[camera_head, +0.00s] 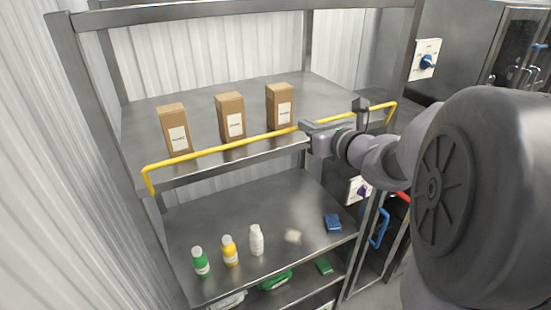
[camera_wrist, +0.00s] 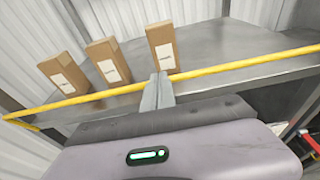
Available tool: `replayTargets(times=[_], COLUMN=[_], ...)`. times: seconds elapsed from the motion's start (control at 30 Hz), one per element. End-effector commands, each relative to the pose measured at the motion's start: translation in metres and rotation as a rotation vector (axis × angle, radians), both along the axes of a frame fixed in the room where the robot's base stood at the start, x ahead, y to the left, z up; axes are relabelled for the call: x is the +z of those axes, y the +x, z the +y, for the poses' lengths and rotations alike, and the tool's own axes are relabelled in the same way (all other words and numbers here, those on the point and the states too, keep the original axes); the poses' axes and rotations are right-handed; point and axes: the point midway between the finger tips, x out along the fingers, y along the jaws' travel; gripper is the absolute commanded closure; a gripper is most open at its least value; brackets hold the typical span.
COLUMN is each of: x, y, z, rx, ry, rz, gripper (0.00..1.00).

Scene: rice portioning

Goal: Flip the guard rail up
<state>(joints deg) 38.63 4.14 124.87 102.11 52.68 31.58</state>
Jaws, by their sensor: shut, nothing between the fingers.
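The yellow guard rail (camera_head: 215,150) runs along the front edge of the upper shelf. In the head view its bar shows at or slightly above that edge, with a short bent arm at each end running down to it. My gripper (camera_head: 303,126) is at the rail, right of its middle. In the wrist view the shut fingers (camera_wrist: 160,82) point at the shelf and overlap the rail (camera_wrist: 230,66). Nothing is between them. I cannot tell whether they touch the bar.
Several brown boxes, one of them nearest my gripper (camera_head: 280,106), stand on the upper shelf (camera_head: 200,102) behind the rail. Bottles, including a yellow one (camera_head: 230,250), and a blue item (camera_head: 333,223) are on the shelf below. A blue-knobbed switch (camera_head: 427,62) is at the right.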

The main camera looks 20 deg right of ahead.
Motion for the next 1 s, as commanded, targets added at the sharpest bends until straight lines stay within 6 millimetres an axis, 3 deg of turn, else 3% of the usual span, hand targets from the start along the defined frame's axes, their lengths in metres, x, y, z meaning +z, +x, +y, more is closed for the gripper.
replayTargets(times=[0.4,1.0], x=[0.010,0.011], y=[0.023,0.028], z=[0.000,0.001], rx=[0.000,-0.001], ry=[-0.001,0.000], rz=[0.000,0.000], gripper=[1.00,1.00])
